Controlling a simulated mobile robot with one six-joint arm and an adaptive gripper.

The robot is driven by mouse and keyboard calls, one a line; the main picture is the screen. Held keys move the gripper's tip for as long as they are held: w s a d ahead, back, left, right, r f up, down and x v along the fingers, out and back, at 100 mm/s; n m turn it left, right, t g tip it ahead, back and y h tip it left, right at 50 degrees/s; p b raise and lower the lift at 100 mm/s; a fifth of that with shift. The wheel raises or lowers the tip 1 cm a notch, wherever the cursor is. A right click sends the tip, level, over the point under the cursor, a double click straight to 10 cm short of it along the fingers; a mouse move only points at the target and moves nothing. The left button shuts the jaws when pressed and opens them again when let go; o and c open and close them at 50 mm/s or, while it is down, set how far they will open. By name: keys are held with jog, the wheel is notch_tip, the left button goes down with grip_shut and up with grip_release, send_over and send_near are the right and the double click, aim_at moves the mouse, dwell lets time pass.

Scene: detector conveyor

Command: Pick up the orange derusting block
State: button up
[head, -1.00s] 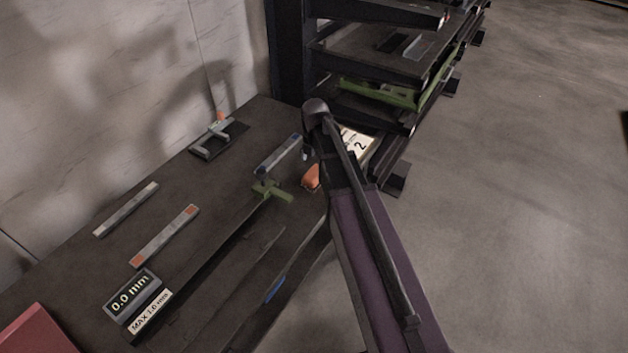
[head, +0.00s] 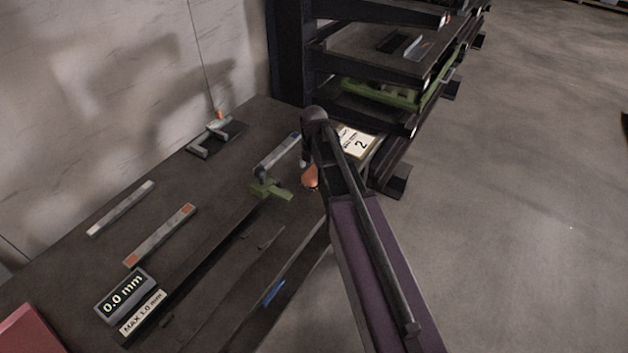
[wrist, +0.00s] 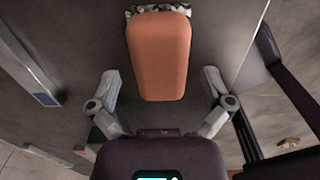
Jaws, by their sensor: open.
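The orange derusting block (wrist: 159,58) lies on the dark table top in the wrist view, with its long side running away from my gripper. My gripper's fingers are mostly hidden behind my arm there.
A green fixture (head: 270,188) stands left of the block. A caliper-like tool (head: 216,136), a gauge display (head: 125,293) and two bars lie further left. A dark shelf rack (head: 350,50) stands behind, near a label plate numbered 2 (head: 358,143).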

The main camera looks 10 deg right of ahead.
jog(key=shift+f+b, duration=0.6)
jog(key=shift+f, duration=0.25)
jog(key=c, duration=1.2)
jog(key=shift+o, duration=0.2)
jog(key=shift+r, duration=0.2)
notch_tip(320, 180, up, 4)
jog(key=p, duration=0.4)
jog(key=shift+f, duration=0.2)
jog(key=s+r+p, duration=0.1)
jog(key=s, duration=1.5)
